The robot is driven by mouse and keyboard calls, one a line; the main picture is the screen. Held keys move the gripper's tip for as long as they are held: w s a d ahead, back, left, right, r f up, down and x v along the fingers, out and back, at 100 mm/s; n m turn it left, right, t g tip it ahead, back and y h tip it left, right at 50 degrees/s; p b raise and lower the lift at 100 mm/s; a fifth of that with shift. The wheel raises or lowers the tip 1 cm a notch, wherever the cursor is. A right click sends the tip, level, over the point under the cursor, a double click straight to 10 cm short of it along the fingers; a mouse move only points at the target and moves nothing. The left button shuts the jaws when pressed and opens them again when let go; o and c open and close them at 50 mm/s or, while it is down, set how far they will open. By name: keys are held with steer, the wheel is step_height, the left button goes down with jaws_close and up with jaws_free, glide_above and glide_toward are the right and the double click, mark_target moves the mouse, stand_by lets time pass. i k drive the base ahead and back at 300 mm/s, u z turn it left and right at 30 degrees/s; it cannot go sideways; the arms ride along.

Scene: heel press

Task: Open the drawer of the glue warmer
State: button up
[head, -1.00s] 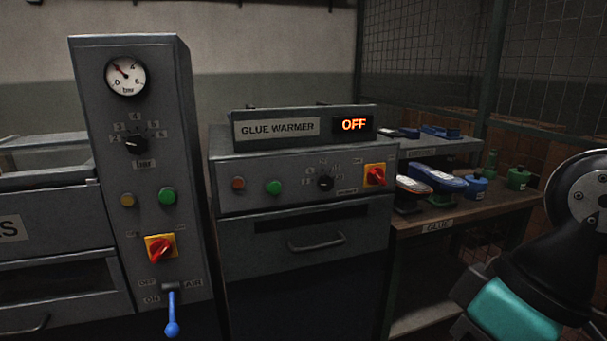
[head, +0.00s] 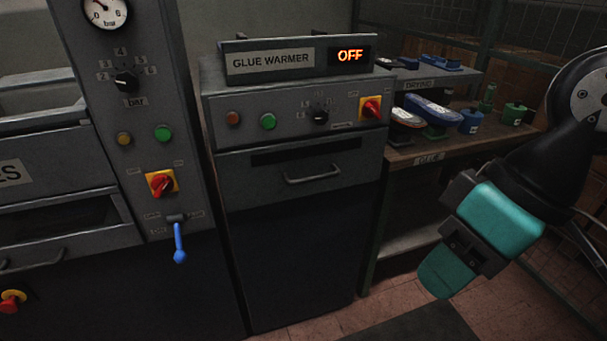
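The glue warmer (head: 300,230) is a grey cabinet in the middle of the head view, with a lit OFF display (head: 350,55) on top. Its drawer (head: 235,178) is shut, flush below the control panel, with a dark slot and a bar handle (head: 312,176). My gripper (head: 446,274), with teal parts, hangs at the right, pointing down and left. It is apart from the drawer, to the right of the handle. Its fingers overlap in this view, so their opening does not show.
Left of the warmer stands a press control column (head: 155,110) with a blue lever (head: 179,243). Right of it, a shelf (head: 410,158) carries shoes and several pots. The floor (head: 330,318) in front of the warmer looks clear.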

mark_target(259, 176)
steer(key=z, duration=0.2)
steer(key=k, duration=0.65)
steer(key=z, duration=0.65)
steer(key=k, duration=0.5)
steer(key=u, duration=0.8)
steer(key=i, duration=0.55)
steer(key=u, duration=0.7)
steer(key=i, duration=0.75)
steer(key=z, duration=0.1)
